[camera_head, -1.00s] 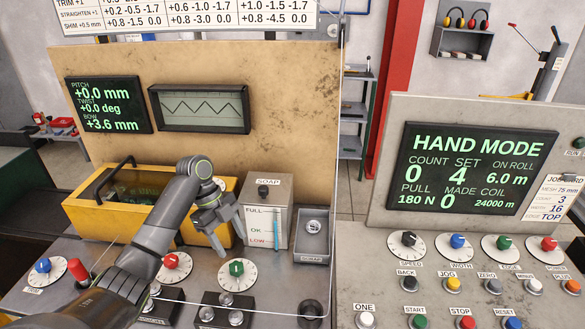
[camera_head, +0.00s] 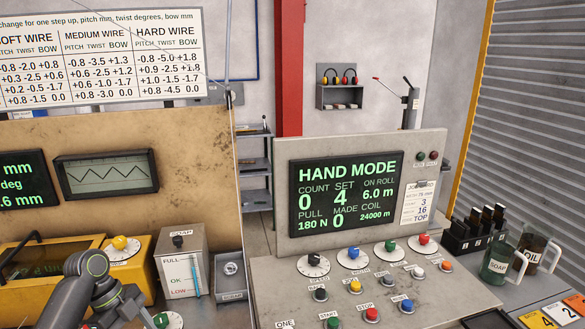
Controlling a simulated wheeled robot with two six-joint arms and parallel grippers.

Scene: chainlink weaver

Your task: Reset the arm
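My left arm comes in at the lower left, with its wrist in front of the yellow box. My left gripper (camera_head: 122,304) points down toward the bottom edge, close to a green knob (camera_head: 165,321). Its fingertips are not clear, so I cannot tell whether it is open or shut. I see nothing held in it. My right arm and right gripper are out of the picture.
A control panel with a HAND MODE screen (camera_head: 345,190), knobs and push buttons stands at the centre right. A soap box (camera_head: 182,262) stands beside the yellow box (camera_head: 143,245). Soap and oil jugs (camera_head: 497,262) (camera_head: 541,250) stand at the right.

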